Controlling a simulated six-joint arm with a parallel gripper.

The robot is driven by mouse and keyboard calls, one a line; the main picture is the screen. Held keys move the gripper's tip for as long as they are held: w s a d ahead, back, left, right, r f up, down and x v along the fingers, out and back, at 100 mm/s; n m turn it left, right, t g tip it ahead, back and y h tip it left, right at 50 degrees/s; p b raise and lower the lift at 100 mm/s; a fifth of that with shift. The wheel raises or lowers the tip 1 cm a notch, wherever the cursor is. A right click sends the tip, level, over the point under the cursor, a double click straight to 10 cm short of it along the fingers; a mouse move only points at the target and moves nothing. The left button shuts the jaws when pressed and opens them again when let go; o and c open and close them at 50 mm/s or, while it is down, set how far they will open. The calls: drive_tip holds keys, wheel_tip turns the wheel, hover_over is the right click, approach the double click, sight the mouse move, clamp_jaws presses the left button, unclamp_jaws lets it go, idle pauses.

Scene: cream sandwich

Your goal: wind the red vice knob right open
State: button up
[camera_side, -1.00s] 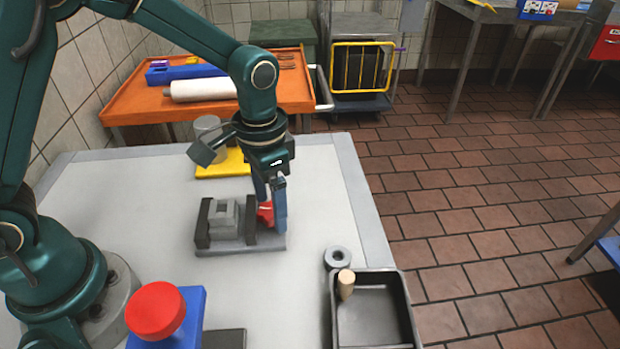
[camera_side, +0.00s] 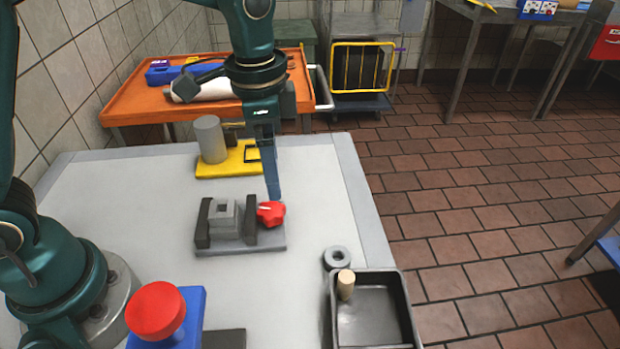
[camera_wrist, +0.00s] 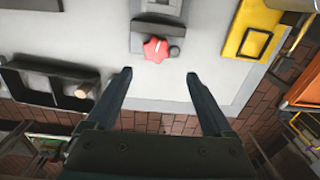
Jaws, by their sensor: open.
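The red vice knob (camera_side: 270,213) sits at the right end of the grey vice (camera_side: 240,243). The vice has dark jaws with a light grey block (camera_side: 223,214) between them. In the wrist view the knob (camera_wrist: 156,49) is star-shaped, with the vice (camera_wrist: 138,42) behind it. My gripper (camera_side: 272,196) is above the knob in the side view, fingers pointing down. In the wrist view my gripper (camera_wrist: 158,75) has its two fingers wide apart, empty, with the knob beyond the tips and between their lines. It does not appear to touch the knob.
A yellow plate (camera_side: 222,170) with a grey cylinder (camera_side: 210,138) stands behind the vice. A dark tray (camera_side: 408,300) with a tan peg (camera_side: 346,283) and a grey ring (camera_side: 337,257) lie front right. A red button on a blue box (camera_side: 190,325) is front left.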

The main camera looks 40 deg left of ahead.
drive_tip(key=shift+s+a+r+n, duration=0.1)
drive_tip(key=shift+r+n, duration=0.55)
drive_tip(key=shift+n, duration=1.7)
drive_tip(key=shift+s+d+r+n, duration=0.1)
drive_tip(key=shift+r+n, duration=0.5)
drive_tip(key=shift+n, duration=1.7)
drive_tip(key=shift+a+r+n, duration=0.1)
drive_tip(key=shift+r+n, duration=0.55)
drive_tip(key=shift+n, duration=1.7)
